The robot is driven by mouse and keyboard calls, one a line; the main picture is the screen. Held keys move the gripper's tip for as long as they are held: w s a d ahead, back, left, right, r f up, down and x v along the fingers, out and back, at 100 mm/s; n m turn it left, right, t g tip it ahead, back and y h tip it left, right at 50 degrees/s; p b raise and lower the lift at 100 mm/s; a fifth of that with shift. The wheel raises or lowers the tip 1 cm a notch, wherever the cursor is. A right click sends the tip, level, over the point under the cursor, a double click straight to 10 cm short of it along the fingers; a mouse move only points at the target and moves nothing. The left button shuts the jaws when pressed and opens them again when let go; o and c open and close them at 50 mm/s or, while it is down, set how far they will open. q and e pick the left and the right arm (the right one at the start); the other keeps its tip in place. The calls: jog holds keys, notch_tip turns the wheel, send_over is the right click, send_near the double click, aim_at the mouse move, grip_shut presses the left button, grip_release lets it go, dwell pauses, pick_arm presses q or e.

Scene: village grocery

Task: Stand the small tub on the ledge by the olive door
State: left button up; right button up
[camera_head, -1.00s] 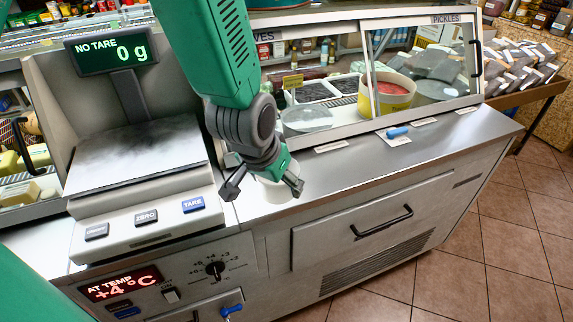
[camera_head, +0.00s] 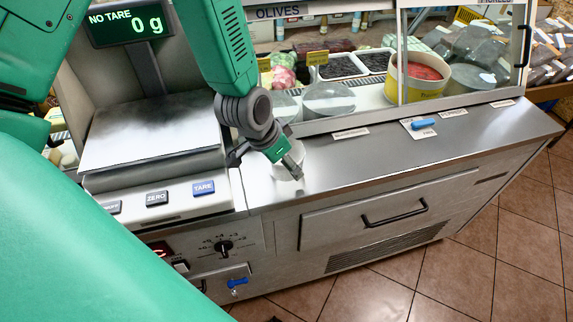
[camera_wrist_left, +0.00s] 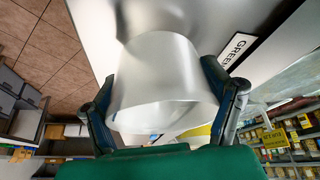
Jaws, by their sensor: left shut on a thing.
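My left gripper (camera_head: 266,166) is shut on the small tub (camera_head: 284,173), a plain whitish cup. In the left wrist view the tub (camera_wrist_left: 160,75) sits between the two dark fingers, its wider end toward the palm and its narrower end toward the steel. The gripper is over the left part of the steel ledge (camera_head: 370,155), below the glass door marked OLIVES (camera_head: 279,12). The gripper partly hides the tub in the head view. I cannot tell whether its base touches the steel. My right gripper is not in view.
A scale (camera_head: 150,140) reading 0 g stands left of the gripper. A blue-handled object (camera_head: 424,124) and label cards (camera_head: 351,133) lie along the ledge to the right. A drawer handle (camera_head: 395,213) projects below. The steel front strip between is clear.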

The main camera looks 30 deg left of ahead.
pick_arm(q)
jog(key=shift+a+f, duration=0.15)
jog(key=shift+f, duration=0.55)
jog(key=shift+w+d+r, duration=0.1)
jog(key=shift+d, duration=0.4)
jog(key=o, duration=0.9)
jog(key=shift+a, duration=0.1)
jog(key=shift+a, duration=0.1)
